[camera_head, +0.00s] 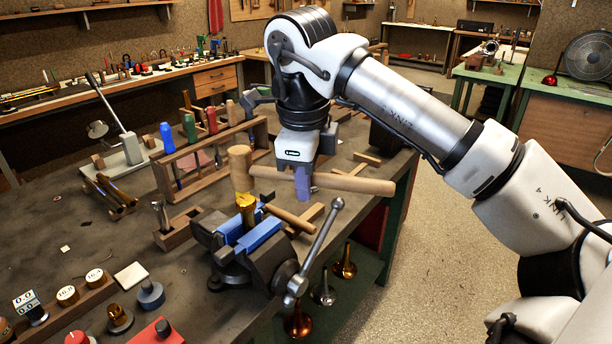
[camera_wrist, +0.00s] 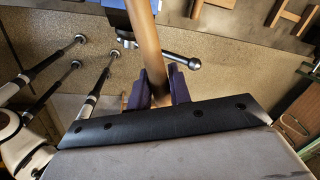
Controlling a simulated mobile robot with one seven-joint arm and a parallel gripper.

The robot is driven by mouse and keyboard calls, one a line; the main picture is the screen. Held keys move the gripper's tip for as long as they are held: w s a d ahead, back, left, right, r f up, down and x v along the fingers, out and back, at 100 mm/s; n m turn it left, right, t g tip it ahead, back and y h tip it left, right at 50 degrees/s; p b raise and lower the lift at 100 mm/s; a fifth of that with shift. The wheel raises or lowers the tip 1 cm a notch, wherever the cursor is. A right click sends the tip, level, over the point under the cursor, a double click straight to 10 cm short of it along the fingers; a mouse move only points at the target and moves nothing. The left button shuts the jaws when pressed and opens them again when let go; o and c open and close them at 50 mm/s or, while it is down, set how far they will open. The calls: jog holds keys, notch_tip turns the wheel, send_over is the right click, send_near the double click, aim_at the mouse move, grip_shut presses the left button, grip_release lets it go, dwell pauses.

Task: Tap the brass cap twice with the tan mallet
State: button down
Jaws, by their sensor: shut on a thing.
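The tan mallet has a light wooden head (camera_head: 241,168) and a long handle (camera_head: 355,183). My gripper (camera_head: 303,184) is shut on the handle, which runs roughly level to both sides of it. In the wrist view the handle (camera_wrist: 148,45) passes between my purple fingers (camera_wrist: 159,90). The mallet head is upright, directly over the brass cap (camera_head: 246,204) in the head view. I cannot tell whether they touch. The brass piece stands between the blue jaws (camera_head: 258,236) of the bench vise (camera_head: 275,262). The mallet head and brass cap are out of the wrist view.
The vise's steel handle (camera_head: 318,250) rises at its right front. A wooden rack (camera_head: 210,152) with coloured-handled tools stands behind. A wooden handle (camera_head: 290,217) lies beside the vise. Small gauges and knobs sit front left. Brass bells (camera_head: 345,265) hang below the bench's right edge.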

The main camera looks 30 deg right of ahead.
dwell(1.0)
jog(key=shift+r+p, duration=0.4)
jog(key=shift+p, duration=0.3)
dwell(0.7)
notch_tip(320, 180, down, 4)
jog(key=b, duration=0.3)
